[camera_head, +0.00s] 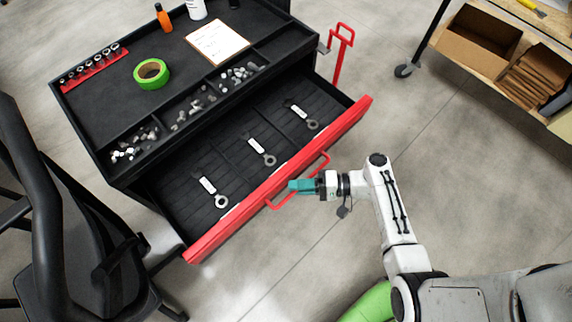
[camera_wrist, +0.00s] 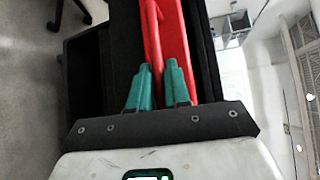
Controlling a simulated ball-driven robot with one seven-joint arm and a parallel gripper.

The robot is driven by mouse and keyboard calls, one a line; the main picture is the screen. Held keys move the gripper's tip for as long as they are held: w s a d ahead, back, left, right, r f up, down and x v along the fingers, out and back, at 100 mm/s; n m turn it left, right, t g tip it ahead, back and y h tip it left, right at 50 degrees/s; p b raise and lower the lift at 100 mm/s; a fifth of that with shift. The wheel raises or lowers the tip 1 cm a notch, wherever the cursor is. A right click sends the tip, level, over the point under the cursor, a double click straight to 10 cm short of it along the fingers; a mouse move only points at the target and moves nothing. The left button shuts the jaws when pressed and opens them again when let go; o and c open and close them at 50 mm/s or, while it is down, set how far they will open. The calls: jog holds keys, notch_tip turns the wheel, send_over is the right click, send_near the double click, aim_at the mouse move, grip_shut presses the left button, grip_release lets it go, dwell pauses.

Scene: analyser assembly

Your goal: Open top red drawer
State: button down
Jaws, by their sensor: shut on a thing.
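The top red drawer (camera_head: 285,180) of the black tool cart stands pulled out, with its dark lined inside showing. Several silver ring-ended tools lie in it. Its red bar handle (camera_head: 323,163) runs along the outside of the front. My gripper (camera_head: 293,186) has teal fingers and is at the handle, shut on it. In the wrist view the fingers of my gripper (camera_wrist: 159,72) point at the red handle (camera_wrist: 151,30), with the red drawer front (camera_wrist: 176,40) beside it. The exact contact at the fingertips is partly hidden.
The cart top (camera_head: 115,100) carries green tape (camera_head: 151,74), a red socket rail (camera_head: 92,66), a clipboard (camera_head: 217,42) and an orange bottle (camera_head: 163,17). A black chair (camera_head: 85,262) stands at the left. A wooden shelf with cardboard boxes (camera_head: 480,42) is at upper right. Floor between is clear.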

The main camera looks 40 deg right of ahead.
jog(key=shift+s+d+p, duration=0.2)
jog(key=shift+s+p, duration=0.1)
jog(key=shift+s, duration=2.1)
jog(key=c, duration=1.2)
grip_release()
jog(key=shift+w, duration=0.1)
jog(key=b+v, duration=0.2)
jog(key=v, duration=0.8)
jog(key=shift+s+d+r, duration=0.1)
jog(key=shift+s+d, duration=0.15)
jog(key=shift+d, duration=0.05)
